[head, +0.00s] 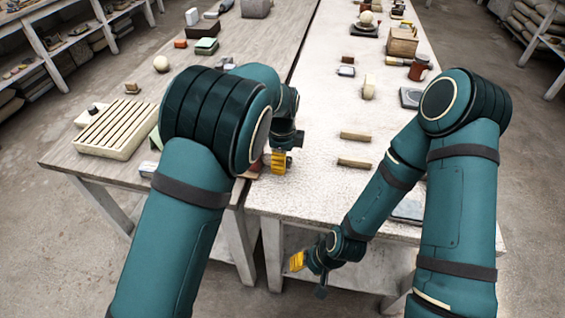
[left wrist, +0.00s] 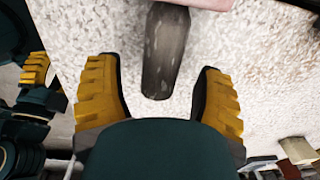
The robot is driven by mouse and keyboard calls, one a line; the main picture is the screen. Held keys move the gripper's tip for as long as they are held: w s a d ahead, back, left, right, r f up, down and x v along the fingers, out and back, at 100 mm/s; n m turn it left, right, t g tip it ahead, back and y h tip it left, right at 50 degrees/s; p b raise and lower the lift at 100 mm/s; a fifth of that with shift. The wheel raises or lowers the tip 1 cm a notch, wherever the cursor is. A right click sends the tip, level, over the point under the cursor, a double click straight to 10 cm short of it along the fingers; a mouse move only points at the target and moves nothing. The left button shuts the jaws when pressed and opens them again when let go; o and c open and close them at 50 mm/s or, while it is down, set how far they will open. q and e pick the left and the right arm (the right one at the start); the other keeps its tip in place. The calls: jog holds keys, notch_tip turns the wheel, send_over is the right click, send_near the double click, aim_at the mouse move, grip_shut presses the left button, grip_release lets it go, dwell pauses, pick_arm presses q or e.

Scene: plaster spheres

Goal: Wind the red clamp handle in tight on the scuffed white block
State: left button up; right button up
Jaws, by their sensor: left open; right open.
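My left gripper (head: 278,162) is open over the near left part of the white-topped table. In the left wrist view its yellow fingers (left wrist: 160,85) stand apart on either side of a worn dark grey, rounded bar (left wrist: 167,55), which shows no clear contact with them. A pinkish piece (left wrist: 205,4) is cut off at the top edge there. A small reddish-brown thing (head: 254,169) lies beside the left gripper in the head view, partly hidden by my arm. I cannot make out a red clamp handle or the scuffed white block for certain. My right gripper (head: 298,262) is open and empty, in front of the table edge.
Two brown bars (head: 355,137) lie on the white tabletop (head: 320,185), right of my left gripper. A cream slatted block (head: 117,130) sits on the grey wooden table. Farther back stand a red-brown pot (head: 418,68) and a wooden block (head: 402,42).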

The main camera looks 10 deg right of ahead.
pick_arm(q)
jog(key=shift+f, duration=0.75)
jog(key=shift+w, duration=0.1)
jog(key=shift+c, duration=0.2)
grip_shut()
jog(key=shift+r+g+p, duration=0.1)
jog(key=shift+g+p, duration=0.4)
jog(key=shift+p, duration=0.5)
jog(key=g+p, duration=0.1)
jog(key=p, duration=0.1)
jog(key=shift+g+y+p, duration=0.7)
jog(key=shift+g+p, duration=0.1)
jog(key=shift+g, duration=0.2)
jog(key=shift+f+g, duration=0.25)
jog(key=shift+g, duration=0.45)
jog(key=shift+g+y+b, duration=0.4)
jog(key=shift+g+b, duration=0.1)
jog(key=shift+r, duration=0.1)
